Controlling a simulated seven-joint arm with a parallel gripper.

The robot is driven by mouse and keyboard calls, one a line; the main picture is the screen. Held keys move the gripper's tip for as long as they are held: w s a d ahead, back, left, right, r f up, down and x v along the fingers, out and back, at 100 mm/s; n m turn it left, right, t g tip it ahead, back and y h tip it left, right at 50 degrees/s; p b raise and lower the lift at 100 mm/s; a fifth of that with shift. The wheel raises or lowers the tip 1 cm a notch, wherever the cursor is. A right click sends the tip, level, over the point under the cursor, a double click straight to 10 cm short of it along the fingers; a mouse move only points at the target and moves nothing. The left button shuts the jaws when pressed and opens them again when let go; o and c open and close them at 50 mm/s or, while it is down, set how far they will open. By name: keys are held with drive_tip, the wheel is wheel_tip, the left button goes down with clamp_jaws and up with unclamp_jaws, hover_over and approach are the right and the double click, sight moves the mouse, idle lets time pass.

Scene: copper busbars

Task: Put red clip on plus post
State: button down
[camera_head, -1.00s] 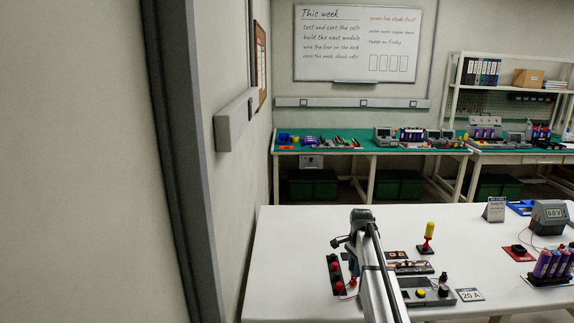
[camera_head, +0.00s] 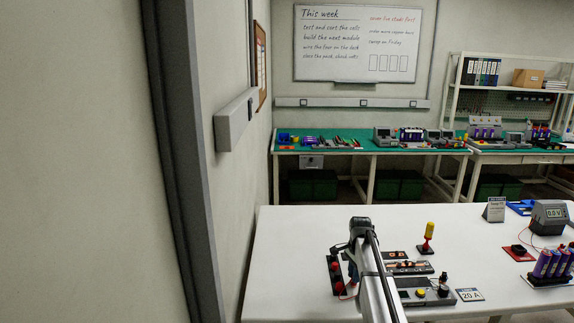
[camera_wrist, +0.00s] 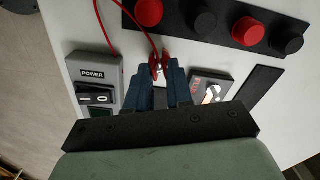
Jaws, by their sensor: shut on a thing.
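The red clip (camera_wrist: 158,66) is pinched between the tips of my gripper (camera_wrist: 160,72), whose blue fingers are shut on it. A red wire loops up and left from the clip. A black strip with red and black round posts lies just beyond the clip. The nearest red post (camera_wrist: 148,12) is at the top, cut by the frame edge, and the clip is apart from it. Another red post (camera_wrist: 248,31) stands farther right. In the head view, red posts (camera_head: 336,278) show left of my arm, which hides my gripper. No plus mark is readable.
A grey POWER switch box (camera_wrist: 93,88) stands close left of my fingers. Black posts (camera_wrist: 203,20) alternate with the red ones. The white table (camera_head: 290,235) is bare toward its far left.

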drive_tip(key=shift+r, duration=2)
drive_tip(key=shift+w+d+r, duration=0.25)
drive_tip(key=shift+w+d, duration=0.25)
drive_tip(key=shift+w, duration=0.9)
drive_tip(key=shift+w+d+r, duration=0.3)
drive_tip(key=shift+w+d, duration=0.2)
drive_tip(key=shift+w, duration=0.95)
drive_tip(key=shift+w+d+r, duration=0.25)
drive_tip(key=shift+w+d, duration=0.25)
drive_tip(key=shift+w, duration=0.9)
drive_tip(key=shift+f, duration=0.15)
drive_tip(key=shift+f, duration=1.55)
drive_tip(key=shift+f, duration=0.15)
drive_tip(key=c, duration=0.9)
unclamp_jaws()
drive_tip(key=shift+c, duration=0.2)
